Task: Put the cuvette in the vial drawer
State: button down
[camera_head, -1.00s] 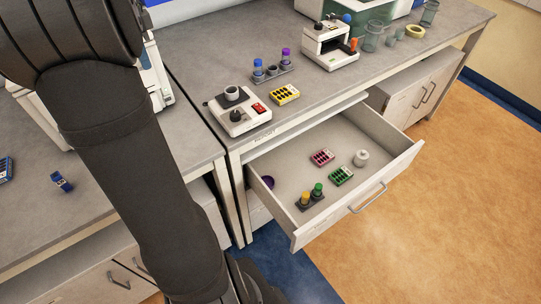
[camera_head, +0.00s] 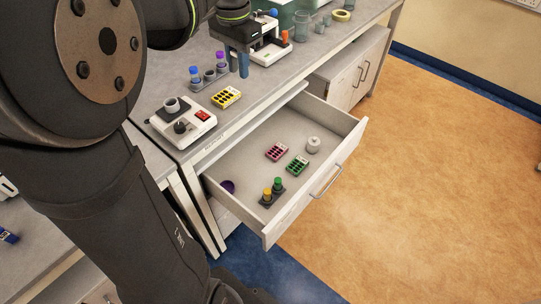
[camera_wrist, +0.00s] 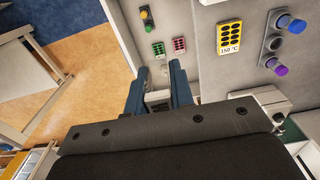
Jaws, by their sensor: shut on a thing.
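The open drawer (camera_head: 222,193) extends from under the bench; its inside also shows in the wrist view (camera_wrist: 203,79). It holds a dark rack with a yellow and a green vial (camera_head: 272,192), a pink block (camera_head: 277,151), a green block (camera_head: 298,165) and a white lidded jar (camera_head: 313,145). My gripper (camera_head: 238,66) is above the bench, behind the drawer. In the wrist view its blue fingers (camera_wrist: 158,92) are shut on a small pale thing (camera_wrist: 158,98), taken as the cuvette. Its shape is hard to make out, and the head view does not show it clearly.
A white instrument (camera_head: 271,51) is close behind my gripper.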

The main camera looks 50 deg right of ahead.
jog(key=s+d, duration=0.3)
jog(key=s, duration=0.6)
send_over(252, 185)
notch_tip(252, 185, down, 49)
jog(key=shift+f, duration=2.2)
jog(key=shift+f, duration=0.15)
jog(key=c, duration=1.3)
grip_release()
jog(key=shift+o, duration=0.2)
notch_tip(252, 185, up, 12)
